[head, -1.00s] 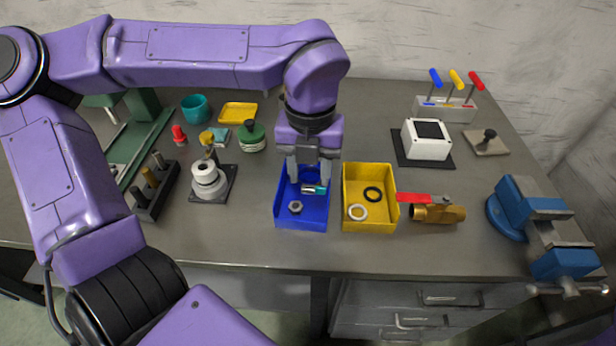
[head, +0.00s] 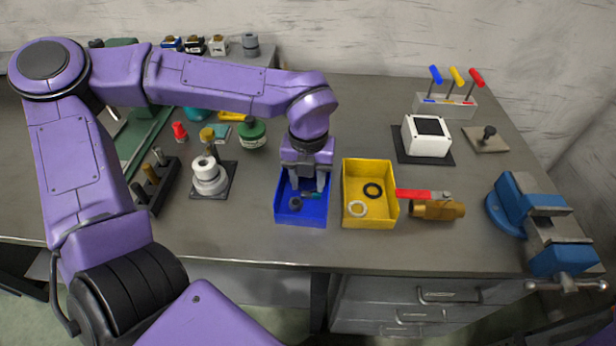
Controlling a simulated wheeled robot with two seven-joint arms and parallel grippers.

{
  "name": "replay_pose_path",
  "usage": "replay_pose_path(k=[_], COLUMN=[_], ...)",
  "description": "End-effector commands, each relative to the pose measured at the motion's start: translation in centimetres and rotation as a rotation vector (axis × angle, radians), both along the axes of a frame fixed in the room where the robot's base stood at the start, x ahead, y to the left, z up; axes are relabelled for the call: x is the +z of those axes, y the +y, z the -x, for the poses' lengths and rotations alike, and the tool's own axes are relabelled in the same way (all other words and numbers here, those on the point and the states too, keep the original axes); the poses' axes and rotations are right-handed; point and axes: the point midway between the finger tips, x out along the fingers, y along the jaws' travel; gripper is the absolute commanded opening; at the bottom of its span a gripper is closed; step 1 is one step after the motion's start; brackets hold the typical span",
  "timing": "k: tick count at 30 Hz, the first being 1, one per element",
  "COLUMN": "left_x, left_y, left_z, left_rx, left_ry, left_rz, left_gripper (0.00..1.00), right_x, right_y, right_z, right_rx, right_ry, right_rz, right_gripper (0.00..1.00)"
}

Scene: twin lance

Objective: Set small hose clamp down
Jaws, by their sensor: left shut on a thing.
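My left gripper (head: 308,188) points down inside the blue bin (head: 301,219), shut on the small hose clamp. The clamp (head: 312,196) shows only as a small teal and metal bit at the fingertips, partly hidden by the fingers. I cannot tell whether it touches the bin floor. A dark nut-like ring (head: 295,203) lies in the bin just left of the fingers. My right gripper is not in view.

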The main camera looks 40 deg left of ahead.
Motion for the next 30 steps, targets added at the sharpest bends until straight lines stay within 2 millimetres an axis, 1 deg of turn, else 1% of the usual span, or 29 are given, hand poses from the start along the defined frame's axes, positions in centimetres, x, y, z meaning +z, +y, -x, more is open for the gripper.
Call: replay_pose_path(k=[1, 2, 10, 13, 14, 16, 21, 24, 27, 30], left_x=[-0.1, -0.1, 0.0, 0.9, 1.4, 3.0, 7.5, 9.8, 11.3, 12.2], left_y=[0.0, 0.0, 0.0, 0.0, 0.0, 0.0, 0.0, 0.0, 0.0, 0.0], left_z=[0.0, 0.0, 0.0, 0.0, -0.1, -0.1, -0.1, 0.0, 0.0, 0.0], left_rx=[0.000, 0.000, 0.000, 0.001, 0.002, 0.002, 0.002, 0.001, 0.001, 0.001], left_ry=[0.000, 0.000, 0.000, -0.002, -0.003, -0.005, -0.005, -0.004, -0.002, -0.001], left_rz=[0.000, 0.000, 0.000, -0.001, -0.001, -0.001, -0.001, 0.000, -0.001, 0.000], left_gripper=[0.51, 0.55, 0.55, 0.55, 0.55, 0.55, 0.55, 0.55, 0.55, 0.55], right_x=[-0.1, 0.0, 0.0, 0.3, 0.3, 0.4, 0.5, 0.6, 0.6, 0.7], right_y=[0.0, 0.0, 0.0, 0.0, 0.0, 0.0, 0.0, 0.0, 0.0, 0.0], right_z=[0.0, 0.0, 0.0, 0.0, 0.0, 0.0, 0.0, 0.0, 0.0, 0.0], right_rx=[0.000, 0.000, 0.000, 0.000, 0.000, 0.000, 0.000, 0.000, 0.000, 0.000], right_ry=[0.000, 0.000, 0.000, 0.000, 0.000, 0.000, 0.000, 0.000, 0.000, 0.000], right_rz=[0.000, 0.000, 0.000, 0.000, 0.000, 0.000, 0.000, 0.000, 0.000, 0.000], right_gripper=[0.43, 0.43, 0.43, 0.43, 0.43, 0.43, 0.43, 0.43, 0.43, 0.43])
